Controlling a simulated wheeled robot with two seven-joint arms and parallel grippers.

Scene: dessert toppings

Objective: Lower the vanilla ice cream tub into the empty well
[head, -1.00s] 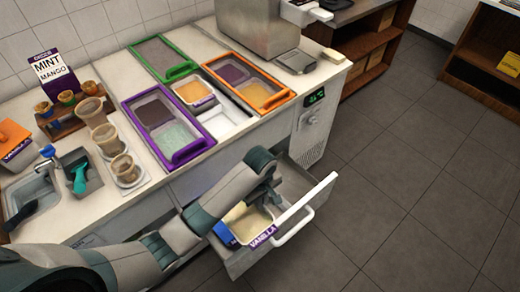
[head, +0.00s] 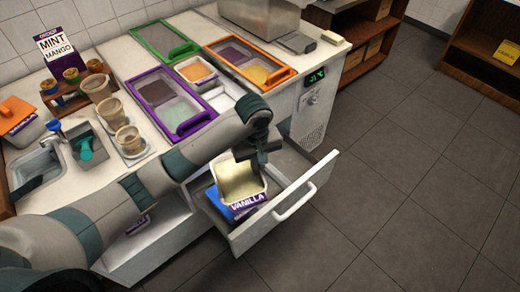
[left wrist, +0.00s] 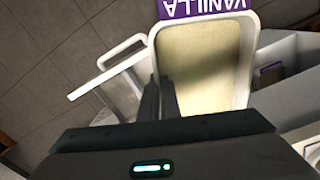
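The vanilla ice cream tub (head: 240,182) is a white tub of pale cream ice cream with a purple VANILLA label. My left gripper (head: 258,160) is shut on its rim and holds it slightly tilted above the open drawer (head: 283,214). In the left wrist view the fingers (left wrist: 160,98) pinch the wall of the tub (left wrist: 205,65), one on each side. The empty white well (head: 222,101) is in the counter behind my left arm, which hides part of it. My right gripper is not in view.
A purple-framed lid (head: 183,128) and an orange-framed lid (head: 279,78) flank the wells. An orange-topped tub (head: 196,70) sits behind the empty well. A blue item (head: 217,202) lies in the drawer. Cups (head: 130,140) stand left on the counter.

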